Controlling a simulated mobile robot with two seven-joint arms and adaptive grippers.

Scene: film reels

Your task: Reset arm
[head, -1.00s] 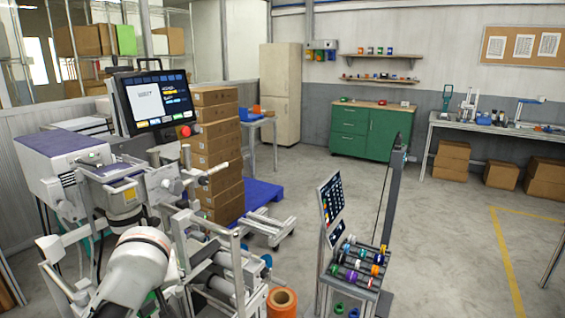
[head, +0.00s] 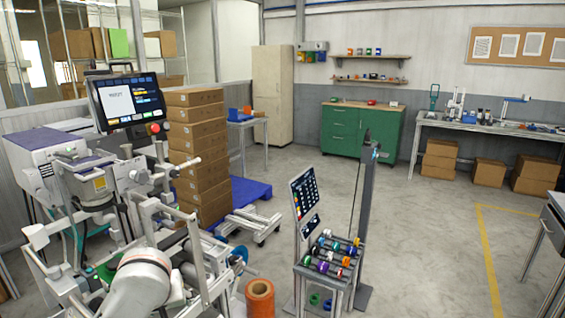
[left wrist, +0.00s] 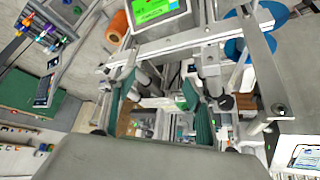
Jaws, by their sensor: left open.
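My left gripper (left wrist: 160,108) shows in the left wrist view, with two teal-padded fingers spread apart and nothing seen between them. It points at the grey frame of a machine. In the head view my left arm (head: 140,283) comes in at the bottom left, in front of the machine (head: 95,190); its gripper cannot be made out there. My right gripper is in neither view. An orange roll (head: 260,299) stands right of the machine and also shows in the left wrist view (left wrist: 117,26). A rack of small coloured reels (head: 303,267) stands further right.
A monitor (head: 128,100) sits above the machine. Stacked boxes (head: 200,150) and a blue pallet (head: 248,191) stand behind it. A green cabinet (head: 362,130) and a workbench (head: 470,127) line the far wall. The floor (head: 430,240) at right is open.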

